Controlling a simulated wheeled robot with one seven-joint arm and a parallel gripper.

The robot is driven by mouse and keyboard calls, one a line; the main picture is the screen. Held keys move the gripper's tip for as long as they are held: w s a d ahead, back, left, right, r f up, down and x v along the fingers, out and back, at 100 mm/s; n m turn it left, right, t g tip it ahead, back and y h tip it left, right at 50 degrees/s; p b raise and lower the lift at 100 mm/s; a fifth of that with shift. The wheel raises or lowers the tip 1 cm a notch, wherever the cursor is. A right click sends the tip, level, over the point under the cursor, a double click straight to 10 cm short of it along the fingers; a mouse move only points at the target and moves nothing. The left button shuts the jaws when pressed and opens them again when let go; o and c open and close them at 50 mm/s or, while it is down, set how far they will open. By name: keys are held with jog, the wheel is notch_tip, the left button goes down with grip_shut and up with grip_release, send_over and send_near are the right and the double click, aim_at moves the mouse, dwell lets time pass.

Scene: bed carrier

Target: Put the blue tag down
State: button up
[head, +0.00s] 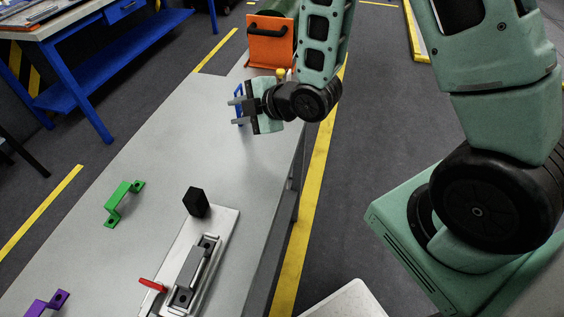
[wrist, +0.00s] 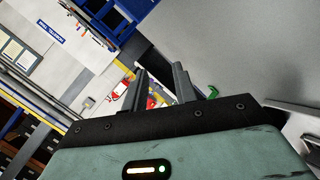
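My gripper (head: 237,111) is over the far part of the grey bench, its two fingers pointing left in the head view. A small blue piece (head: 239,92), which looks like the blue tag, shows right at the fingertips and is partly hidden by them. I cannot tell whether it touches the fingers or the bench. In the wrist view my gripper (wrist: 160,70) has its fingers apart, with a gap between them. No blue tag can be clearly made out there against the cluttered background.
A green bracket (head: 122,203) and a purple bracket (head: 47,303) lie on the bench (head: 150,165). A grey fixture (head: 198,268) with a red handle and a black block (head: 196,202) stand nearer. An orange box (head: 270,42) is behind my gripper. The bench between is clear.

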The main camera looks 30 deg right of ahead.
jog(key=s+a+r+m+g+h, duration=0.1)
jog(key=s+r+m+g+h, duration=0.1)
jog(key=s, duration=0.6)
jog(key=s+a+r+m+g+h, duration=0.1)
jog(key=s+r+m+g, duration=0.3)
jog(key=s, duration=0.5)
jog(key=s+a+r+m+g+h, duration=0.2)
jog(key=s+r+m+g, duration=0.1)
jog(key=s, duration=0.6)
jog(key=shift+s+r+m+g+h, duration=0.2)
jog(key=shift+m+g+h, duration=0.3)
jog(key=shift+m, duration=0.5)
jog(key=shift+w, duration=0.1)
